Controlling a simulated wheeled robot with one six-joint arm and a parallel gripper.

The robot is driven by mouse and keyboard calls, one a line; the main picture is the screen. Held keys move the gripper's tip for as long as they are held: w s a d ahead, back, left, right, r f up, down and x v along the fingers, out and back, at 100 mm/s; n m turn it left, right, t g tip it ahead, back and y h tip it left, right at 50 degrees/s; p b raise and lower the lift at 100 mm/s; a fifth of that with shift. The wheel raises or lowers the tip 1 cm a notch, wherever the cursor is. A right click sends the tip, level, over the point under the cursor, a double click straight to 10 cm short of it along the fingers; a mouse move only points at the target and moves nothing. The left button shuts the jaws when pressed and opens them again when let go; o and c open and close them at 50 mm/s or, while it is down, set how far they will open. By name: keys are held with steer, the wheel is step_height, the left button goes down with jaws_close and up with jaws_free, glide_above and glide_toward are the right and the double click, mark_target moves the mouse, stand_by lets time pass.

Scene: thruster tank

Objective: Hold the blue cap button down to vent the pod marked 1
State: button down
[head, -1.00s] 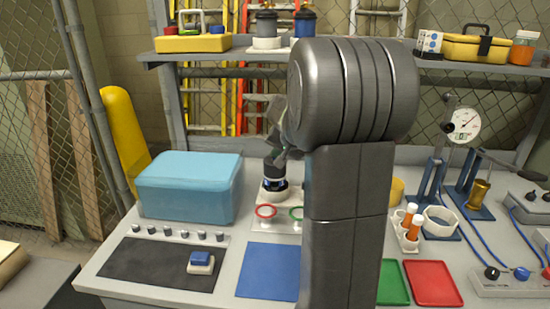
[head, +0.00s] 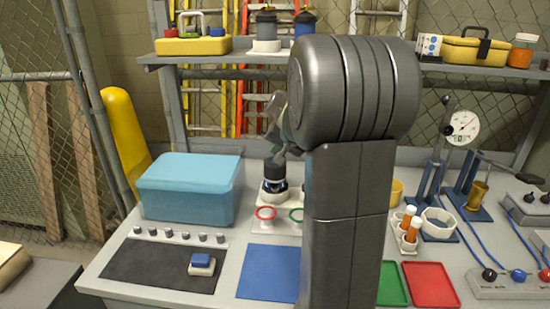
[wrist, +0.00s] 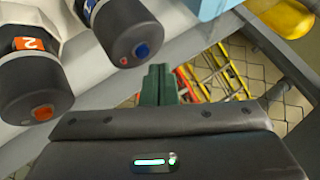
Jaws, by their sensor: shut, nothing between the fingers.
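In the wrist view, a dark pod with a blue cap button (wrist: 141,50) stands at upper middle. A second pod, labelled 2 on orange, has an orange button (wrist: 42,112) at the left. My gripper (wrist: 158,72) is shut and empty, its fingertips beside the blue-button pod's cap, not visibly on the button. In the head view, a dark-capped pod (head: 274,168) sits in a white holder (head: 270,197) below my wrist.
A blue cooler box (head: 188,190) stands left of the holder. A blue mat (head: 268,272) and a dark mat (head: 150,268) with a blue block lie nearer. A shelf (head: 230,74) runs behind, above.

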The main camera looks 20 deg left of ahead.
steer(key=shift+r+p, duration=1.8)
steer(key=shift+r, duration=0.65)
steer(key=shift+s+d, duration=0.1)
